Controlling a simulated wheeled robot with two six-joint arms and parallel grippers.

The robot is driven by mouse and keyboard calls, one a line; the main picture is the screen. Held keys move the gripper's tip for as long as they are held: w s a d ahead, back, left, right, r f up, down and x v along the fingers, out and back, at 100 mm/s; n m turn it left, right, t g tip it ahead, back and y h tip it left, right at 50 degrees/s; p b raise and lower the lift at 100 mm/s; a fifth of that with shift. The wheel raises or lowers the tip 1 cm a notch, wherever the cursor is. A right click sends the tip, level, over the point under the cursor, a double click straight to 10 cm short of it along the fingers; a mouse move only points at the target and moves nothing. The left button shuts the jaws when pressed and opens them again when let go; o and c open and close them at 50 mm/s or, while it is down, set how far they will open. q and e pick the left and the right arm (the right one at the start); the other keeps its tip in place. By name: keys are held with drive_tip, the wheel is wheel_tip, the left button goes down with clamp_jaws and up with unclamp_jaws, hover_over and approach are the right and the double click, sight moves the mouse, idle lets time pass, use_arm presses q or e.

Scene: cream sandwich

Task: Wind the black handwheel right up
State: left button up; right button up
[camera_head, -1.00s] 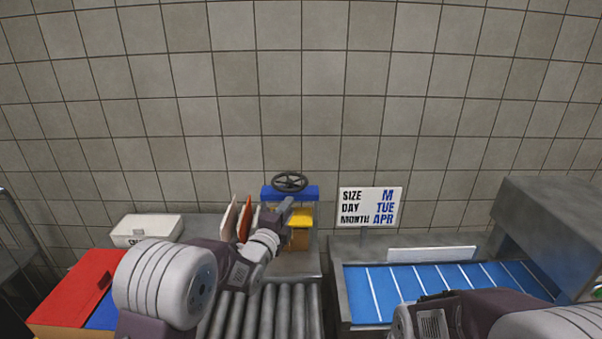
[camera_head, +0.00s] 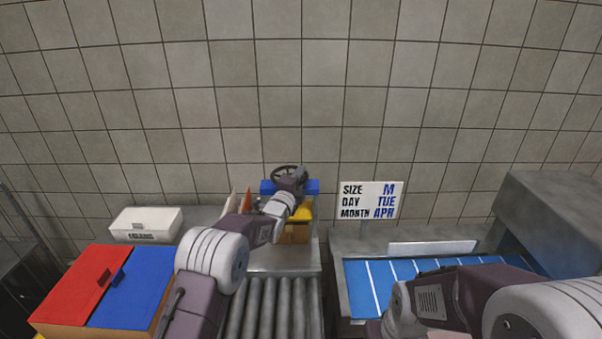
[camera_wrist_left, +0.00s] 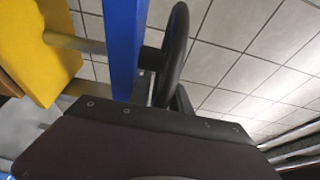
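The black handwheel (camera_head: 277,171) sits on top of a blue crossbar (camera_head: 313,187) against the tiled wall. My left gripper (camera_head: 291,178) is at the wheel and covers its right and front part in the head view. In the left wrist view the wheel's rim (camera_wrist_left: 177,45) stands edge-on just past the gripper body, beside the blue bar (camera_wrist_left: 123,45). The fingers are mostly hidden, so I cannot tell whether they grip the rim. A yellow block (camera_wrist_left: 42,45) hangs on the bar's other side; it also shows in the head view (camera_head: 304,213). My right gripper is out of view.
A roller conveyor (camera_head: 270,305) runs up to the press. Red (camera_head: 82,283) and blue (camera_head: 135,285) lids lie at left, behind them a white box (camera_head: 146,224). A sign (camera_head: 370,200) and blue striped belt (camera_head: 415,275) are at right.

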use_arm(q)
drive_tip(key=shift+w+d+f, duration=0.1)
drive_tip(key=shift+w+d, duration=0.1)
drive_tip(key=shift+w, duration=0.45)
drive_tip(key=shift+s, duration=0.1)
clamp_jaws()
